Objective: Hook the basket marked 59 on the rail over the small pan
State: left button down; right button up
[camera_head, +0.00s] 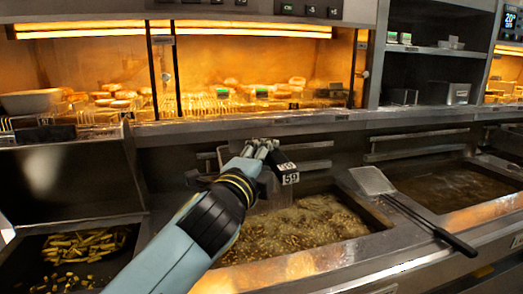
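The basket marked 59 shows its black handle (286,167) with white number labels. Its greyish body (268,198) is partly hidden by my gripper and seems to hang above the oil. My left gripper (264,150) is at the far end of the handle and appears shut on it; the fingertips are small and partly hidden. The small pan (308,229) of bubbling oil lies below. A metal rail (312,166) runs along the back wall over it, close behind the handle. I cannot tell whether the basket touches the rail. My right gripper is not in view.
A flat skimmer (372,181) with a long black handle lies across the divider to the right. Another oil pan (447,187) is beyond it. A bin with fries (88,245) is at the left. A heated shelf (240,110) with food runs behind.

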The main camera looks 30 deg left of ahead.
aim_at(272, 164)
pick_arm(q)
jog(key=shift+d+r, duration=0.1)
jog(key=shift+g, duration=0.7)
jog(key=s+d+p, duration=0.1)
jog(key=s+d, duration=0.1)
jog(key=s+d+p, duration=0.1)
jog(key=s+d, duration=0.1)
jog(key=shift+r+p, duration=0.3)
jog(key=shift+p, duration=0.05)
jog(key=shift+s+d, duration=0.1)
jog(key=shift+w+a+f+b, duration=0.15)
jog(key=shift+w+a+b, duration=0.1)
jog(key=shift+b, duration=0.05)
jog(key=w+a+f+b, duration=0.2)
jog(key=w+a+b, duration=0.5)
jog(key=a, duration=0.3)
jog(key=shift+x, duration=0.8)
jog(key=shift+d+f, duration=0.15)
jog(key=shift+f, duration=0.6)
